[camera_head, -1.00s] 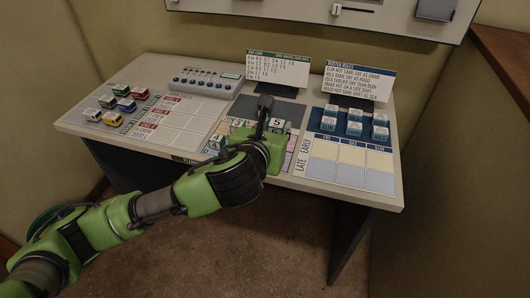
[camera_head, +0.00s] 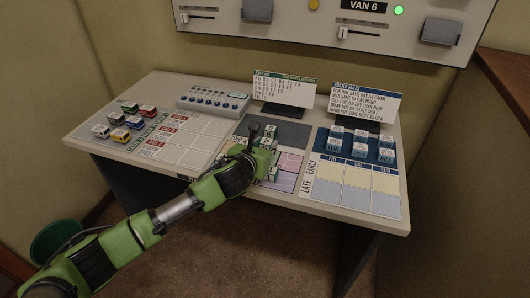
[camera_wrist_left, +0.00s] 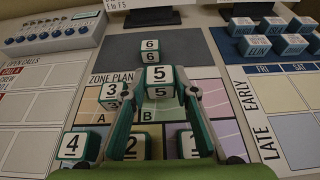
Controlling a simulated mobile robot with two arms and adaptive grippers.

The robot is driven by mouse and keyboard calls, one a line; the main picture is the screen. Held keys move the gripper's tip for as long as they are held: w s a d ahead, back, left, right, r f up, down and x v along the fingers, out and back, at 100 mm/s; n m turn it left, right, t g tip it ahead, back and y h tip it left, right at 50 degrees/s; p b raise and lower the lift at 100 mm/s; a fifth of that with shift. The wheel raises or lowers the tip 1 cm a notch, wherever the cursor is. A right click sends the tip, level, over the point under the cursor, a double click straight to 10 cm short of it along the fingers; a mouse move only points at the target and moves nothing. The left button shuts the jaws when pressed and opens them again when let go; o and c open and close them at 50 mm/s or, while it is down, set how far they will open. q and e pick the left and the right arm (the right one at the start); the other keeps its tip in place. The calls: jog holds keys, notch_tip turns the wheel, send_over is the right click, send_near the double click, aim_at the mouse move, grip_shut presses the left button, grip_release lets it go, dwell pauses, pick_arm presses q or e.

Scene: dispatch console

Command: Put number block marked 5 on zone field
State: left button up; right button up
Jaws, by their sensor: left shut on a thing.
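My left gripper (camera_head: 257,143) is over the middle of the console. In the left wrist view, its fingers (camera_wrist_left: 160,88) are shut on the white and green number block marked 5 (camera_wrist_left: 157,76). Whether the block touches the surface below, I cannot tell. The zone plan board (camera_wrist_left: 92,78), with coloured fields lettered A and B, lies below and in front of it; its right part also shows in the head view (camera_head: 290,162). Block 6 (camera_wrist_left: 150,46) stands just behind on a dark pad. Blocks 3 (camera_wrist_left: 111,92), 4 (camera_wrist_left: 74,146), 2 (camera_wrist_left: 131,146) and 1 (camera_wrist_left: 187,144) stand on the plan. My right gripper is out of view.
Several blue name blocks (camera_head: 361,140) stand right of the plan, above the day grid (camera_head: 357,190). Small toy vans (camera_head: 118,119) and an open calls sheet (camera_head: 180,138) are at left. A switch box (camera_head: 213,100) and two cards (camera_head: 284,88) stand at the back.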

pick_arm(q)
jog(key=shift+f, duration=1.5)
jog(key=shift+f, duration=0.1)
jog(key=o, duration=0.9)
jog(key=shift+o, duration=0.2)
jog(key=shift+s+a+r, duration=0.2)
jog(key=shift+s+r, duration=0.15)
jog(key=shift+s, duration=0.2)
jog(key=v, duration=1.1)
